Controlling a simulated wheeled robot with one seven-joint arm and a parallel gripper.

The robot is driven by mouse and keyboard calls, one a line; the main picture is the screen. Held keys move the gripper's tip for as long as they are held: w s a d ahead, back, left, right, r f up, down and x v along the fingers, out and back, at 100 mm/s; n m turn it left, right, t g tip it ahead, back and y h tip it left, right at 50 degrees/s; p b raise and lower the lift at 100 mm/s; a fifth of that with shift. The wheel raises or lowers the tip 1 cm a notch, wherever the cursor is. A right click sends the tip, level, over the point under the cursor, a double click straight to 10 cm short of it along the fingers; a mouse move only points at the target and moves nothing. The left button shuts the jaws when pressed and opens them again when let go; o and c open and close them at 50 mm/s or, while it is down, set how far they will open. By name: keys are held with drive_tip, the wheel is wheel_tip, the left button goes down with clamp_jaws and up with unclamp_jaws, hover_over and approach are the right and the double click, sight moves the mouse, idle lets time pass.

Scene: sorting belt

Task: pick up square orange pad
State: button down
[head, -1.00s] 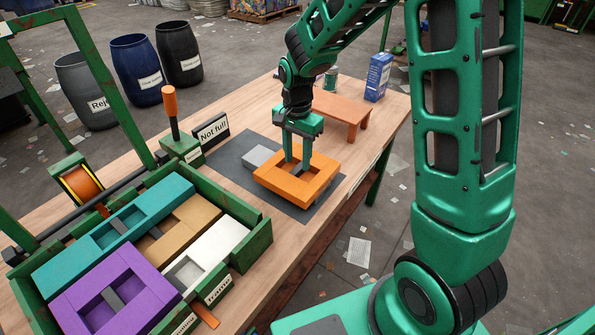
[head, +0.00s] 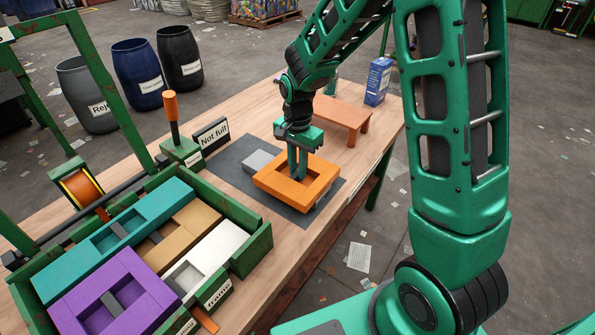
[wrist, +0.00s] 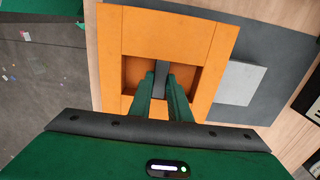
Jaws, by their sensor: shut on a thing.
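The square orange pad (head: 318,190) is a thick block with a recessed middle crossed by a dark grey bar (wrist: 162,77). It is above or on the dark grey mat (head: 225,160); I cannot tell whether it is clear of the mat. My gripper (head: 298,174) reaches down into the recess from above. In the wrist view my gripper's two green fingers (wrist: 163,86) are closed on the grey bar, and the pad fills the upper middle. The fingertips are partly hidden by the pad's near wall in the head view.
A small grey block (head: 258,161) lies on the mat beside the pad. A green crate (head: 257,246) holds teal, tan, white and purple pads at lower left. A low orange stand (head: 345,113) and a blue carton (head: 377,80) stand behind. A "Not full" sign (head: 211,135) stands left.

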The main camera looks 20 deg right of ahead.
sight(296, 172)
drive_tip(key=shift+r, duration=0.45)
drive_tip(key=r, duration=0.3)
drive_tip(key=shift+a+r, duration=0.3)
drive_tip(key=s+a+r, duration=0.1)
drive_tip(key=a+r, duration=0.5)
drive_tip(key=a, duration=0.5)
drive_tip(key=shift+r, duration=0.2)
